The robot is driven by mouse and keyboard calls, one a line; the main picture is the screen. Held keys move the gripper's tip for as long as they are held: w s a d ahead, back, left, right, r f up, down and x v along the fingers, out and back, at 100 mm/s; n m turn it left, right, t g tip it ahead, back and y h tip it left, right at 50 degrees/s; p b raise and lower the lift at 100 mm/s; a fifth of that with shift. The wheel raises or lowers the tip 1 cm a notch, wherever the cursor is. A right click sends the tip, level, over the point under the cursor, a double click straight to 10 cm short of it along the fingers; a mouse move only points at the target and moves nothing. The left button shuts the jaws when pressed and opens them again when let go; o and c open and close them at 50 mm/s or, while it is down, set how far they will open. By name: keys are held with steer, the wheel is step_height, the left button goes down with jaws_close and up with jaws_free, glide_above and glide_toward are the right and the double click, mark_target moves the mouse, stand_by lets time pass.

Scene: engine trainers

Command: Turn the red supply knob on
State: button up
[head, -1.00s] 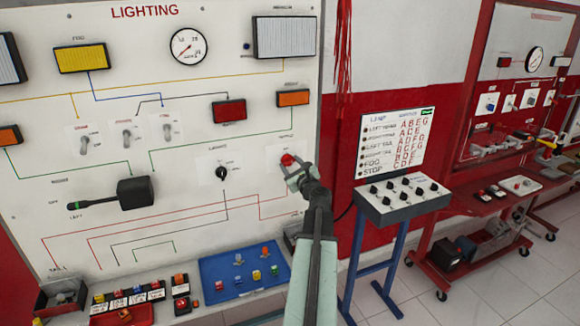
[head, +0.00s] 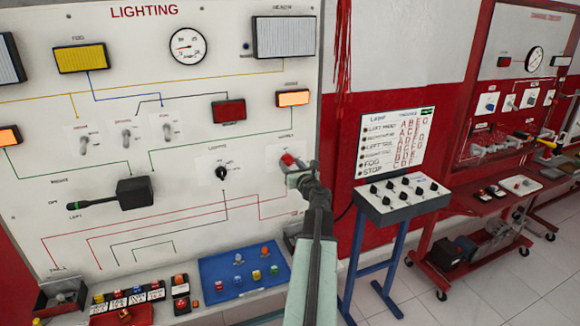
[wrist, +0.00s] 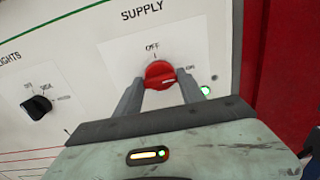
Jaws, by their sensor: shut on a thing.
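The red supply knob (wrist: 160,73) is on the white panel below the word SUPPLY in the wrist view, with OFF above it and a partly covered label to its right. Its raised grip lies roughly sideways, toward that right-hand label. A small green light (wrist: 205,90) glows beside it. My gripper (wrist: 160,82) is shut on the knob, one finger on each side. In the head view the knob (head: 287,159) shows at the panel's right side, with my gripper (head: 292,172) over its lower part.
The black lights knob (head: 222,173) is to the left on the same panel. A dark stalk switch (head: 135,192) sticks out farther left. A blue tray (head: 215,290) with small parts lies below. A switch box on a blue stand (head: 403,207) is close on the right.

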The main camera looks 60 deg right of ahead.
steer(key=shift+a, duration=0.1)
steer(key=o, duration=1.4)
steer(key=shift+w+f, duration=0.1)
steer(key=shift+w, duration=0.05)
steer(key=shift+c, duration=0.2)
steer(key=v, duration=0.7)
steer(key=shift+s+a, duration=0.2)
steer(key=shift+s, duration=0.15)
